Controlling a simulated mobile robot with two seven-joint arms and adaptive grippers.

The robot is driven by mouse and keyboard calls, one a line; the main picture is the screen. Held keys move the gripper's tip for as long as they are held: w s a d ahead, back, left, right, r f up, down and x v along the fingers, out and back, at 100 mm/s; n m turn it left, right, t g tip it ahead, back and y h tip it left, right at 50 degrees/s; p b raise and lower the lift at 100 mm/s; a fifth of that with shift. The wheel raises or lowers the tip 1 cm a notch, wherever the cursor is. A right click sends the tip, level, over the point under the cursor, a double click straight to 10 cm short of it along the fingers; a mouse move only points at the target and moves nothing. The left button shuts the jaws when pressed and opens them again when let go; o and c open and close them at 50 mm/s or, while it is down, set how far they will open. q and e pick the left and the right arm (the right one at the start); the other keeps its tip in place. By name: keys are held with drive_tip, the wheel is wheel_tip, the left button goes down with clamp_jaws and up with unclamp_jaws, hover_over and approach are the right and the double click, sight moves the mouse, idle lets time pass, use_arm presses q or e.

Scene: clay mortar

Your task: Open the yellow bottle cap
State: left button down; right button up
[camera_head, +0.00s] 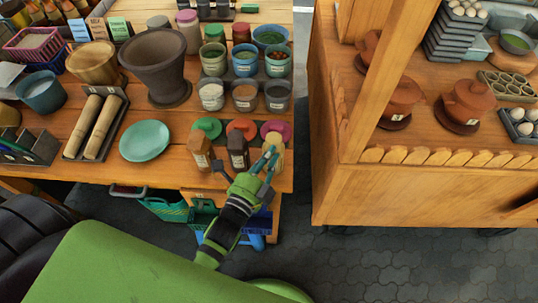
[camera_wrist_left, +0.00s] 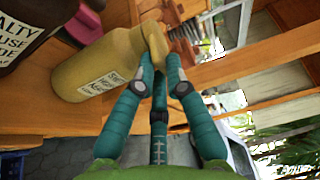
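The yellow bottle (camera_head: 279,154) stands at the front right of the wooden table, the rightmost of three labelled bottles. In the left wrist view, the yellow bottle (camera_wrist_left: 98,66) lies sideways in the picture with its yellow cap (camera_wrist_left: 155,42) towards the fingers. My left gripper (camera_head: 268,160) is at the bottle's top. In the left wrist view, the teal fingers of the left gripper (camera_wrist_left: 158,72) converge at the cap, with fingertips close to it on both sides. I cannot tell whether they touch or grip it. My right gripper is not in view.
A brown bottle (camera_head: 200,148) and a dark bottle (camera_head: 238,150) stand left of the yellow one. Jars (camera_head: 245,97), a teal plate (camera_head: 145,140) and a mortar (camera_head: 160,65) crowd the table. A wooden stall (camera_head: 420,190) stands right, across a paved gap.

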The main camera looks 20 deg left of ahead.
sight(269, 143)
use_arm(q)
drive_tip(key=shift+r, duration=0.1)
